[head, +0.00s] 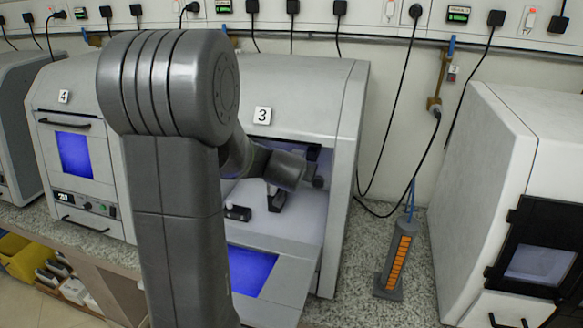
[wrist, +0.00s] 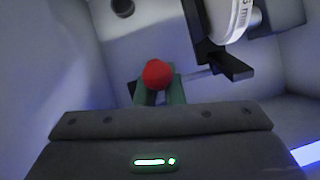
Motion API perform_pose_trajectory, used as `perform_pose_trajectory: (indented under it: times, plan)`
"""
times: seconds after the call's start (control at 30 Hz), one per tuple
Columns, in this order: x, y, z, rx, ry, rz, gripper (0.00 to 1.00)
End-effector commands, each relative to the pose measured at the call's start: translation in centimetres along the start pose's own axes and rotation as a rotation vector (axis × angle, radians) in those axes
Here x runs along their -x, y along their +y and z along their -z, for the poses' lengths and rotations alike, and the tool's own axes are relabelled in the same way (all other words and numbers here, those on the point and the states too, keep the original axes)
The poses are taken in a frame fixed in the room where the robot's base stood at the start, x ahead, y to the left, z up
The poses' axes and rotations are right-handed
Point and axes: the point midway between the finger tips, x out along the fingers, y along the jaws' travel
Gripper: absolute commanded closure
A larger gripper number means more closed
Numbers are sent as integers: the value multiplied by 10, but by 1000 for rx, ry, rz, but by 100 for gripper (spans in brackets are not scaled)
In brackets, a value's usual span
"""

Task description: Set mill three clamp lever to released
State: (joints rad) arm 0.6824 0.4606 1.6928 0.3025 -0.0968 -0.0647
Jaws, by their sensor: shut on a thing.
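Mill three (head: 348,120), marked with a "3" label, stands with its front door (head: 285,290) folded down and its chamber open. My arm reaches into the chamber, and my gripper (wrist: 157,86) is shut on the clamp lever's red ball knob (wrist: 158,72) in the wrist view. Green-grey fingers flank the knob from below. A dark bar, which may be the lever shaft, shows beside the knob; most of it is hidden. In the head view my arm covers part of the mill, and the knob cannot be made out.
A dark bracket (wrist: 222,62) and a white round part (wrist: 230,18) are close at upper right of the knob. A small black block (head: 238,213) lies on the chamber floor. Mill four (head: 75,150) stands left, another machine (head: 500,190) right, and an orange-slotted rack (head: 397,262) between.

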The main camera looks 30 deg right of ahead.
Motion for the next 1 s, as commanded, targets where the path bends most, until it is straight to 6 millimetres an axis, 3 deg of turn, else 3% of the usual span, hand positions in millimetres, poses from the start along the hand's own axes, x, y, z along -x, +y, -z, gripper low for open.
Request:
perform_pose_trajectory:
  times: [0.67, 0.7, 0.8, 1.0]
  plan:
    - [-2, 4, -4, -5, -27, -3, 100]
    - [-2, 4, -4, -5, -27, -3, 84]
    - [-2, 4, -2, -4, -24, -3, 69]
    - [-2, 4, 0, -2, -19, -2, 69]
